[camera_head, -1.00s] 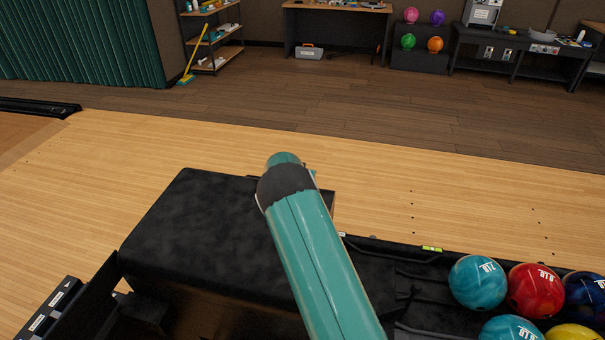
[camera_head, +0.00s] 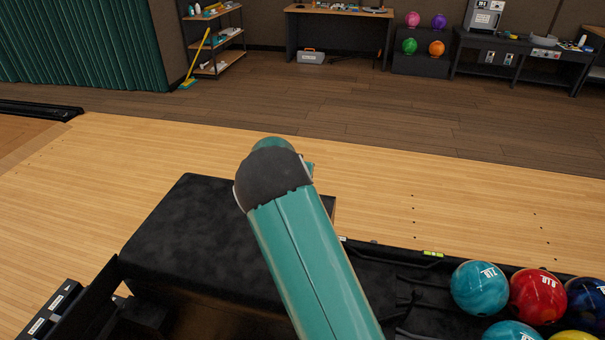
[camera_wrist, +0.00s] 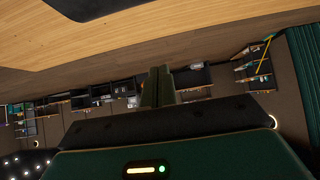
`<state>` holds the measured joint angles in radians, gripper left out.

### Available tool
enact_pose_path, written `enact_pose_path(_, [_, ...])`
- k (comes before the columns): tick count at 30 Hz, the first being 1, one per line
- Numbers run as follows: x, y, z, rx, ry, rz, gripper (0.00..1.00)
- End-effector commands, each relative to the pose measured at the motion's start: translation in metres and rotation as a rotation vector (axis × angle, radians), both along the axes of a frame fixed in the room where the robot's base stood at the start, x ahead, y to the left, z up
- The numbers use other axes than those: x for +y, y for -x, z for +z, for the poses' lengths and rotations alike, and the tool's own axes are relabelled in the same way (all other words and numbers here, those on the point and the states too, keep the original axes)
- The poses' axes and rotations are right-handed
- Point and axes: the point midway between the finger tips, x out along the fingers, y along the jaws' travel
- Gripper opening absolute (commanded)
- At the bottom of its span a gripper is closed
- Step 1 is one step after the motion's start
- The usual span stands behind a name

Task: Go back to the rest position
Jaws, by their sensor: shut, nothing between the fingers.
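My arm shows as a teal link in the head view, raised over the black ball return (camera_head: 190,225). Its dark joint is near the middle of the picture, and my gripper is hidden behind it there. In the wrist view my gripper (camera_wrist: 158,76) shows with its two fingers together and nothing between them. The wrist view looks out over the room with the picture upside down. The wood lane shows at its top, with part of a black surface at the top edge.
Several bowling balls, such as a teal one (camera_head: 479,288) and a red one (camera_head: 538,296), sit in the rack at the lower right. The wood lane (camera_head: 420,190) beyond is clear. A shelf (camera_head: 222,40), a workbench (camera_head: 338,14) and a dark table (camera_head: 505,42) stand at the back.

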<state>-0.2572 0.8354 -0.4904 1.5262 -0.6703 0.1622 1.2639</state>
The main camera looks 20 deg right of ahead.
Motion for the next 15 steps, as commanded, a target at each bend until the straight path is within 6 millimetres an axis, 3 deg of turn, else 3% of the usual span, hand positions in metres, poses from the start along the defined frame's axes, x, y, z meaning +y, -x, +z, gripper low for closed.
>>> enact_pose_path(11, [0.007,0.014,0.018,0.001,-0.004,-0.003,0.0])
enact_pose_path(15, [0.004,0.032,0.044,0.012,-0.024,-0.02,0.0])
